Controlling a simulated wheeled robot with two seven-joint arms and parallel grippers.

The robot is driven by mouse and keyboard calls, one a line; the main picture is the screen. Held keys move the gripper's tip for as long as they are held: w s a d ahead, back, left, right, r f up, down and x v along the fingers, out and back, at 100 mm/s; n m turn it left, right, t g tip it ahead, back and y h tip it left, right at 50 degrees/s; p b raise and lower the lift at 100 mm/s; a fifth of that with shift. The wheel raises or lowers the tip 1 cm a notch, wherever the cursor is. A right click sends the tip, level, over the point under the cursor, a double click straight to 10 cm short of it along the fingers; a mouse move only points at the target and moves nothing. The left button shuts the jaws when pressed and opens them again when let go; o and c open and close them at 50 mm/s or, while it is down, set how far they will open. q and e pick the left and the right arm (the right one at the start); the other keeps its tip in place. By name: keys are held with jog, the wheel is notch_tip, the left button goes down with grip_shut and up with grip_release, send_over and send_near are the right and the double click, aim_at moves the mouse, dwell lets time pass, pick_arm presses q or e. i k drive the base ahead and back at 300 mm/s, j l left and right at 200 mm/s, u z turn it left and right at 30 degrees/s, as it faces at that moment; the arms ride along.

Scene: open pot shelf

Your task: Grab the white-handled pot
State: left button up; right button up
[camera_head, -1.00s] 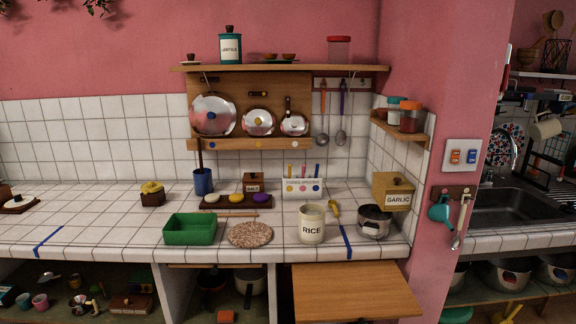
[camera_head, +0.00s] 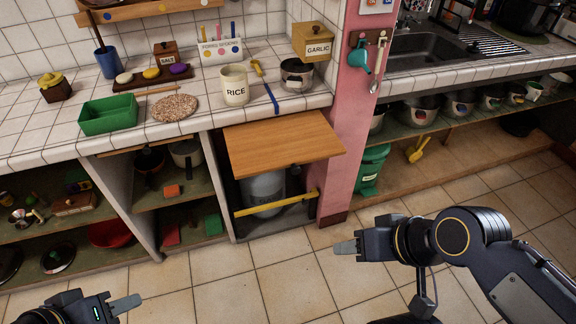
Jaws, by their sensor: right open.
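Several metal pots stand in a row on the open shelf under the sink counter at the right, among them one pot (camera_head: 415,111) near its left end and another pot (camera_head: 460,104) further right. They are too small for me to tell which one has the white handle. A steel pot (camera_head: 297,77) also stands on the tiled counter under the garlic box. My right gripper (camera_head: 345,247) is open and empty above the floor, well in front of the shelf. My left gripper (camera_head: 126,303) is at the lower left, seen side-on, far from the pots, with nothing visible in it.
A pink pillar (camera_head: 345,150) separates the left counter from the sink side. A wooden board (camera_head: 280,143) juts out in front of the cabinet with a gas cylinder (camera_head: 262,190). A green bin (camera_head: 372,170) stands by the pillar. The tiled floor (camera_head: 270,285) between is clear.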

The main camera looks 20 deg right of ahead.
aim_at(296, 77)
jog(key=i+l, duration=0.15)
jog(key=i, duration=0.25)
jog(key=i+l, duration=0.15)
jog(key=i, duration=0.25)
jog(key=i+l, duration=0.15)
jog(key=i, duration=0.25)
